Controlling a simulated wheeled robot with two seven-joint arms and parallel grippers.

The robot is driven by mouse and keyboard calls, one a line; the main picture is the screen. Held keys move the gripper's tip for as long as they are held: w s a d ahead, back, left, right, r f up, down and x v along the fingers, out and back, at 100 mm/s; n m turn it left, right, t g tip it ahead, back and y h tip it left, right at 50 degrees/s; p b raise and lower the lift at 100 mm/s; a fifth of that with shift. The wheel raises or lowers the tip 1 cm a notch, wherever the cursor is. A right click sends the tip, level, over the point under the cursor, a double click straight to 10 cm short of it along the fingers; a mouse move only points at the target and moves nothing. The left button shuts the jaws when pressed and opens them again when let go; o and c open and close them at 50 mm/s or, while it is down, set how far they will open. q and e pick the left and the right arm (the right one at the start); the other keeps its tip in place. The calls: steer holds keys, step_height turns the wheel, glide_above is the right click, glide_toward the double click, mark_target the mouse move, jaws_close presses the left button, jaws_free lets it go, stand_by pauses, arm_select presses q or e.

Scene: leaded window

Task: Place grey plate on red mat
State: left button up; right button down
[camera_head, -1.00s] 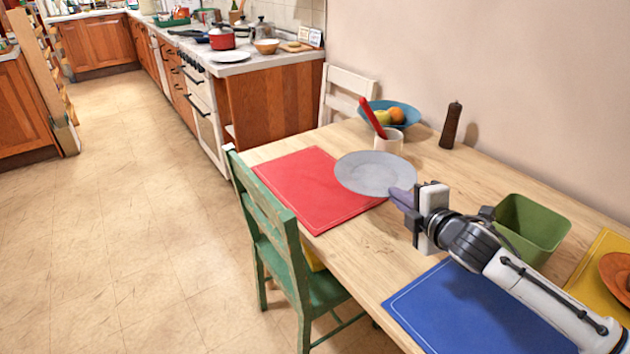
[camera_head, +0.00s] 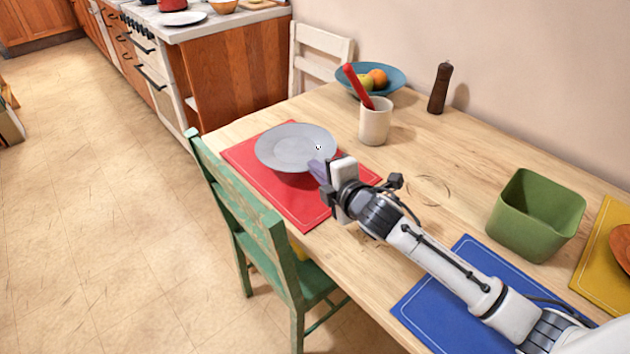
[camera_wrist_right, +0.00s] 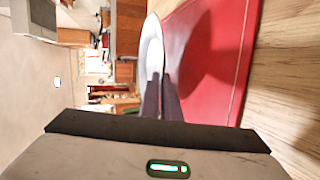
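The grey plate (camera_head: 288,148) is over the red mat (camera_head: 295,198) in the head view. My right gripper (camera_head: 321,170) is shut on the plate's near right rim. In the right wrist view the plate (camera_wrist_right: 152,46) shows nearly edge-on between the fingers (camera_wrist_right: 161,95). It is apart from the mat (camera_wrist_right: 228,85), and a dark shadow lies on the mat beside it. The plate hides the far part of the mat in the head view. My left gripper is in neither current view.
A cream mug (camera_head: 374,122) with a red-handled utensil stands right of the plate. Behind are a fruit bowl (camera_head: 392,79) and a pepper mill (camera_head: 439,88). A green container (camera_head: 535,215), blue mat (camera_head: 440,310) and yellow mat (camera_head: 606,270) lie rightward. A green chair (camera_head: 250,220) borders the table.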

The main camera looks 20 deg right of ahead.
mark_target(317, 192)
step_height(317, 192, down, 3)
steer(key=shift+b, duration=0.35)
steer(key=shift+f, duration=0.4)
steer(key=c, duration=2.3)
jaws_free()
steer(key=shift+f, duration=0.1)
arm_select(q)
steer(key=shift+w+d+r, duration=0.1)
steer(key=shift+w+r, duration=0.05)
steer(key=shift+w, duration=0.5)
arm_select(e)
steer(key=shift+s, duration=0.1)
arm_select(q)
steer(key=shift+s+a+r+p, duration=0.2)
steer(key=shift+s+r+p, duration=0.1)
steer(key=shift+p, duration=0.3)
arm_select(e)
steer(key=v, duration=1.2)
steer(key=shift+r, duration=0.2)
